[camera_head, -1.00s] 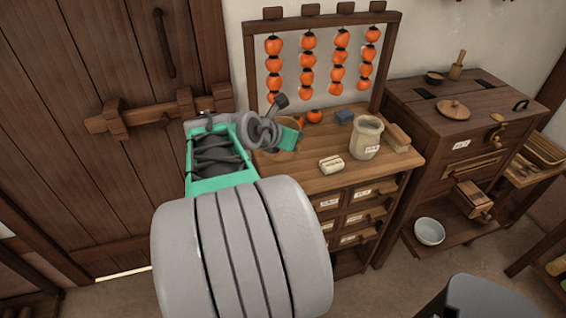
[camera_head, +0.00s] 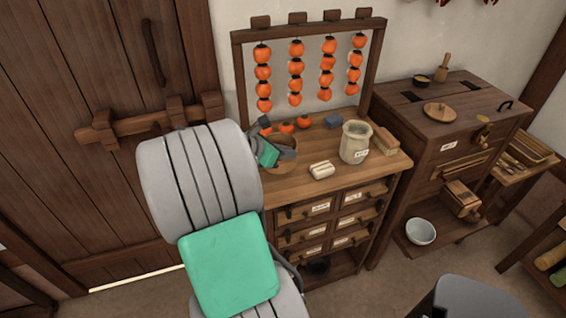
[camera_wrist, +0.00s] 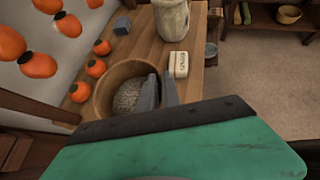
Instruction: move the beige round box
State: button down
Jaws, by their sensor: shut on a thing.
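The beige round box is an open round wooden tub (camera_head: 285,166) at the left end of the wooden counter. In the wrist view the tub (camera_wrist: 126,69) has a pale wooden wall and a dark speckled inside. My gripper (camera_head: 275,148) reaches it from the left. Its grey fingers (camera_wrist: 158,92) are shut at the tub's right side in the wrist view, seemingly on the wall. The green wrist part hides the tub's near side. I cannot tell whether its base touches the counter.
Orange persimmons (camera_head: 286,127) lie behind the tub, and strings of them hang from a wooden frame (camera_head: 237,70). A labelled white block (camera_head: 321,170), a beige jar (camera_head: 355,142), a blue-grey block (camera_head: 333,121) and a brown block (camera_head: 385,138) stand on the counter (camera_head: 335,186) to the right.

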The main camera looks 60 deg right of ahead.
aim_at(283, 170)
jog(key=f, duration=0.2)
jog(key=w+f, duration=0.1)
jog(key=f, duration=0.1)
jog(key=shift+f, duration=0.1)
jog(key=c, duration=1.5)
grip_release()
jog(key=shift+a, duration=0.1)
jog(key=v, duration=1.2)
jog(key=w+a+f+m+t+y, duration=0.1)
jog(key=w+a+m+t+y, duration=0.3)
jog(key=a, duration=0.5)
jog(key=w+a+f+m+t+y, duration=0.1)
jog(key=w+a+m+t, duration=0.2)
jog(key=w+a, duration=0.5)
jog(key=s+a+m+y, duration=0.1)
jog(key=a+m, duration=0.1)
jog(key=a, duration=0.4)
jog(key=s+a+m+y, duration=0.1)
jog(key=a+m+y, duration=0.1)
jog(key=a, duration=0.5)
jog(key=s+a+m+t+y, duration=0.1)
jog(key=s+a+y, duration=0.1)
jog(key=a, duration=0.5)
jog(key=shift+f+m, duration=0.1)
jog(key=shift+m, duration=0.3)
